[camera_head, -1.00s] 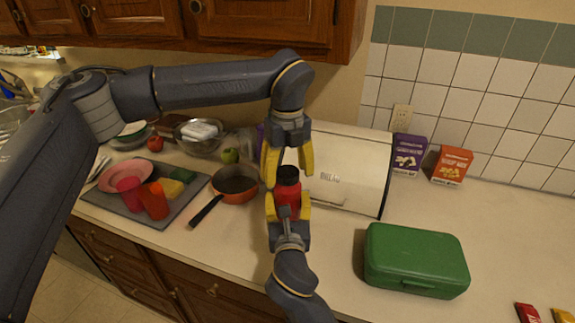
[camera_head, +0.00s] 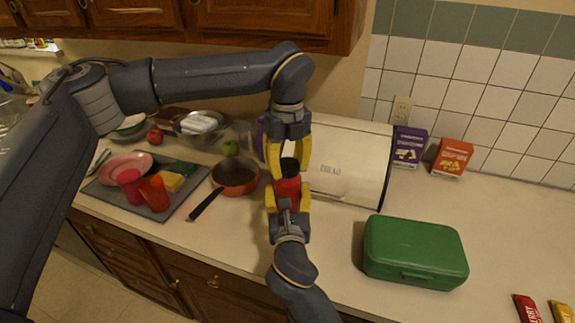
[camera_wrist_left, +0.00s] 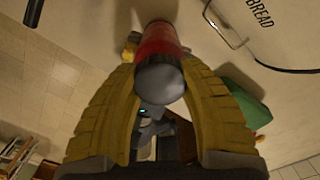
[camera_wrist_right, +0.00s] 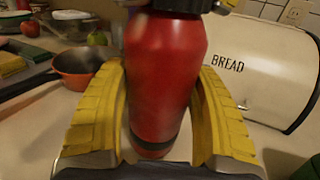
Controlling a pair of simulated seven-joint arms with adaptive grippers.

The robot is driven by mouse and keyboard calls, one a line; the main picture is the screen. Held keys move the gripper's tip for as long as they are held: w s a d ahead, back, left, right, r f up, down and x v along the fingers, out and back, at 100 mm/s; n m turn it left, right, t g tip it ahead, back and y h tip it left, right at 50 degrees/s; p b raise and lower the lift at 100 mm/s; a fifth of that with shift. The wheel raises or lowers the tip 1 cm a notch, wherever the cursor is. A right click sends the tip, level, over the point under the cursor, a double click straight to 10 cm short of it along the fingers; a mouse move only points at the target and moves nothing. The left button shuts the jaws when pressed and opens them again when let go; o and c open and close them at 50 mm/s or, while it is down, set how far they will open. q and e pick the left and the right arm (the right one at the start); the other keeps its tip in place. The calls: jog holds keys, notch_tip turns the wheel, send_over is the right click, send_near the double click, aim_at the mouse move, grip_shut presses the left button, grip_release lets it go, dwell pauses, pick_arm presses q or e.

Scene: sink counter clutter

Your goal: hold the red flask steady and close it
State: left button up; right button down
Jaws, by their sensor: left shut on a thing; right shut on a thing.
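The red flask (camera_head: 288,188) stands upright in front of the bread box. In the right wrist view the flask body (camera_wrist_right: 165,75) fills the space between the yellow fingers. My right gripper (camera_head: 287,200) is shut on the body from the front. The flask's black lid (camera_head: 289,165) is at its top, and its round end (camera_wrist_left: 160,78) shows in the left wrist view. My left gripper (camera_head: 289,160) points down from above, shut on the lid. The fingers partly hide the lid, and I cannot tell whether it is tight.
The bread box (camera_head: 350,160) is close behind and right of the flask. An orange pan (camera_head: 235,177) is to the left, beside a grey mat (camera_head: 190,204) with cups and a plate. A green case (camera_head: 415,252) is on the right. Counter between case and flask is clear.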

pick_arm(q)
jog(key=m, duration=0.4)
jog(key=shift+m, duration=0.4)
jog(key=m, duration=0.4)
jog(key=shift+m, duration=0.3)
jog(key=m, duration=0.4)
jog(key=shift+m, duration=0.3)
jog(key=m, duration=0.4)
jog(key=o, duration=1.3)
jog(key=shift+c, duration=0.2)
jog(key=shift+r, duration=0.1)
